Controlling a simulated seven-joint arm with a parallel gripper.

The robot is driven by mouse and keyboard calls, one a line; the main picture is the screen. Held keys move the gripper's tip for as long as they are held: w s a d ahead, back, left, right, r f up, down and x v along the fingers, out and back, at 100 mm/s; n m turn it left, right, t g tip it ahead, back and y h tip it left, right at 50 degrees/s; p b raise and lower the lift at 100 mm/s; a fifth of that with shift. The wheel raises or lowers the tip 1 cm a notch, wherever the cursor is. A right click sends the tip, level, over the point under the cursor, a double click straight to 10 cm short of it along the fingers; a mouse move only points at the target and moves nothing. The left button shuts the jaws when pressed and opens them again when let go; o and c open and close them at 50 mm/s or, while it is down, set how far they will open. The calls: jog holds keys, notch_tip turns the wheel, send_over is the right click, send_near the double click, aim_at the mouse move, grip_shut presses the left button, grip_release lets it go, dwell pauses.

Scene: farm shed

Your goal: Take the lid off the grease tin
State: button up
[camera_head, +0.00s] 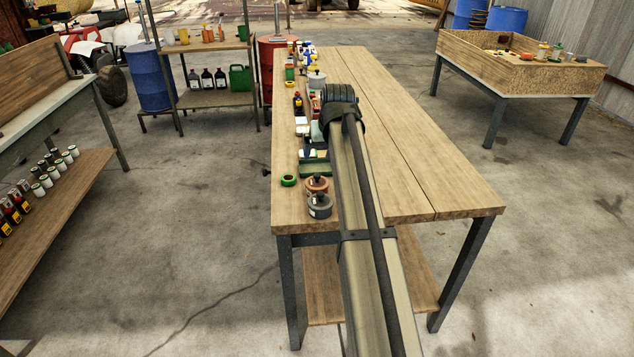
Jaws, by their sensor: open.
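Two round lidded tins stand at the near left of the wooden table (405,160). One is reddish-brown (317,184) with a dark knob on top; the other is dark grey (319,206), with a dark knob and a pale label. A pale lidded pot (316,79) stands farther back. I cannot tell which of these is the grease tin. All their lids appear to be on. My arm reaches over the table from the near edge, just right of the two near tins. Its dark, ribbed end part is beyond them. My gripper's fingers are not visible; the arm hides that area.
Small bottles and boxes crowd the table's left side. A green tray (315,170) lies behind the near tins, and a green tape roll (289,180) lies left of them. The table's right half is clear. A raised wooden box table (520,68) stands at the far right.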

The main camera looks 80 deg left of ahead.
jog(key=a, duration=0.1)
jog(key=n, duration=0.1)
send_near(318, 176)
jog(key=shift+h, duration=0.4)
jog(key=x, duration=0.2)
jog(key=a+x, duration=0.1)
jog(key=x, duration=0.2)
jog(key=shift+w+r, duration=0.15)
jog(key=shift+d+x, duration=0.1)
jog(key=shift+x, duration=1.2)
jog(key=shift+d+x, duration=0.15)
jog(key=shift+x, duration=1.2)
jog(key=shift+c, duration=0.4)
jog(key=c, duration=0.8)
jog(key=shift+c, duration=0.2)
